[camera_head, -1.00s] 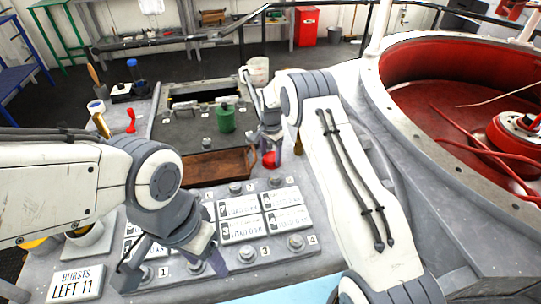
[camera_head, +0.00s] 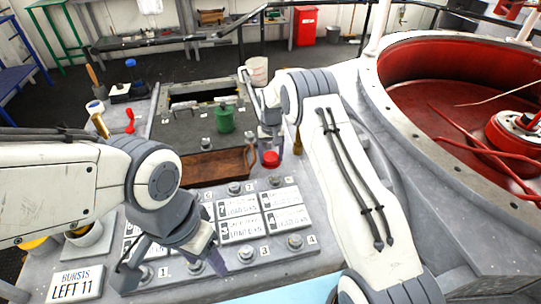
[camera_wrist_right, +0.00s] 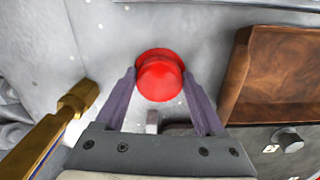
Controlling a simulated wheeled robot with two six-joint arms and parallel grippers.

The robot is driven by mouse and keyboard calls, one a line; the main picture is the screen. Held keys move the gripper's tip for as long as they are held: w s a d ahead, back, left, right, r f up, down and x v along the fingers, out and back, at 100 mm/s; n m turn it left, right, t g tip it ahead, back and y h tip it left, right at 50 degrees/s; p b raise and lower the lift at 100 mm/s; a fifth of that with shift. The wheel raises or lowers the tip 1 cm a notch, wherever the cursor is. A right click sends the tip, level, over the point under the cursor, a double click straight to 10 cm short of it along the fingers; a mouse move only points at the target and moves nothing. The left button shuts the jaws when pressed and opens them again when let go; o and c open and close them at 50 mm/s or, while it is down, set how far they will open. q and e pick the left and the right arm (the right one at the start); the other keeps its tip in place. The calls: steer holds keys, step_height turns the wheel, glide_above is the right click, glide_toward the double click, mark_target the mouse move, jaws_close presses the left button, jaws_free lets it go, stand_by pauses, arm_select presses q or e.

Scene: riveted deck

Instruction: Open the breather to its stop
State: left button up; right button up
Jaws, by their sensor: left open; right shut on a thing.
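A red round knob (camera_head: 270,159), which I take to be the breather, stands on the grey deck right of the brown wooden tray. In the right wrist view the knob (camera_wrist_right: 160,77) sits between the two purple fingers of my right gripper (camera_wrist_right: 160,85). My right gripper (camera_head: 271,150) is shut on it, with a finger on each side. No mark showing how far it is turned can be made out. My left gripper (camera_head: 230,260) is open and empty over the front of the panel, near the numbered studs.
A brown tray (camera_head: 247,165) lies beside the knob, and a green canister (camera_head: 225,118) stands behind. A brass-coloured handle (camera_wrist_right: 62,130) is close left of my right gripper. The big red-lined ring housing (camera_head: 420,90) fills the right side.

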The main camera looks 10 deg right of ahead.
mark_target(271, 157)
steer(key=n, duration=0.5)
steer(key=shift+d+n, duration=0.1)
steer(key=shift+n, duration=0.2)
steer(key=shift+f+n, duration=0.1)
steer(key=shift+n, duration=2.1)
steer(key=o, duration=1.4)
steer(key=shift+w+f, duration=0.1)
steer(key=shift+c, duration=0.2)
step_height(271, 157, up, 11)
steer(key=shift+f+b, duration=0.15)
steer(key=shift+b, duration=0.15)
